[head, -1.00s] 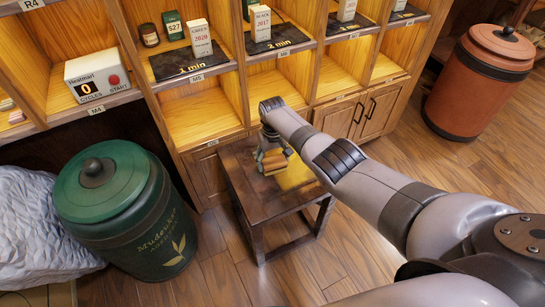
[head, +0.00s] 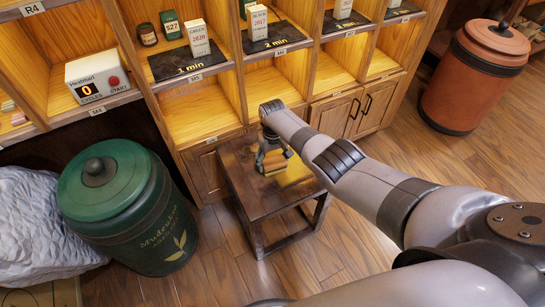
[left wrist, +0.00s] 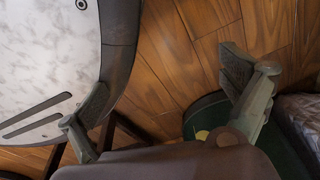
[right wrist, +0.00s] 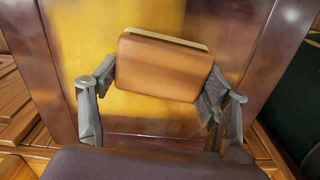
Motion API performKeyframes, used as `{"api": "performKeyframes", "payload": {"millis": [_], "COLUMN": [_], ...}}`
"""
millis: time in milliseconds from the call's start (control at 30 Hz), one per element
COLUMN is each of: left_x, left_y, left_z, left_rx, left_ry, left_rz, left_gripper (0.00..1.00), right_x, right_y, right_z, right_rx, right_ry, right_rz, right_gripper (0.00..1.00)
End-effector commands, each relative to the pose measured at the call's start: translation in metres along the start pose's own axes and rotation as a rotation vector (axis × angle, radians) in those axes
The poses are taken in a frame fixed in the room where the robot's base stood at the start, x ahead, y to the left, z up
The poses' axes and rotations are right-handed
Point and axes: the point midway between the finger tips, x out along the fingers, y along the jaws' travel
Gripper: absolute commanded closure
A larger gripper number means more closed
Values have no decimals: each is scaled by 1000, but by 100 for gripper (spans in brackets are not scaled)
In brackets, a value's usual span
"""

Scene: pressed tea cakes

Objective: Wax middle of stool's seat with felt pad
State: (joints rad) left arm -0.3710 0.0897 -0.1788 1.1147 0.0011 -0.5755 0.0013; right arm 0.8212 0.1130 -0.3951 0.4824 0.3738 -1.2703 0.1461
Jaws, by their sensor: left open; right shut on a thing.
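The stool (head: 234,184) is low, with a dark brown, shiny square seat and open legs. It stands in front of the shelf. A yellow patch (head: 298,171) covers the middle of the seat; it also shows in the right wrist view (right wrist: 108,48). My right gripper (head: 273,160) is above the seat and shut on the felt pad (right wrist: 165,66), a tan block with a pale far edge. The pad is over the yellow patch; whether its underside touches the seat is hidden. My left gripper (left wrist: 168,85) is open and empty, away from the stool.
A green lidded canister (head: 125,215) stands left of the stool, beside a white wrapped bundle (head: 35,225). Wooden shelves with boxes and a white timer (head: 97,80) rise behind. An orange canister (head: 470,80) stands at the right. Floor (head: 310,265) in front is clear.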

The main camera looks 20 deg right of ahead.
Motion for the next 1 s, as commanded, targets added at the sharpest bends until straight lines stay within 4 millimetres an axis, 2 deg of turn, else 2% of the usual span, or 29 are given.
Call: {"api": "performKeyframes", "payload": {"millis": [33,500,800,1000], "left_x": [2,14,17,16], "left_y": [0,-4,-1,0], "left_z": [10,60,81,86], "left_rx": [4,17,16,15], "left_ry": [-17,-55,-61,-61], "left_rz": [0,-6,-1,1], "left_gripper": [6,6,6,6], "right_x": [0,-1,-1,-1], "right_y": [1,1,2,2], "right_z": [2,8,13,14], "right_rx": [0,0,0,0], "right_ry": [-3,1,1,1], "right_rz": [1,-1,-1,-1], "right_gripper": [52,52,52,52]}}
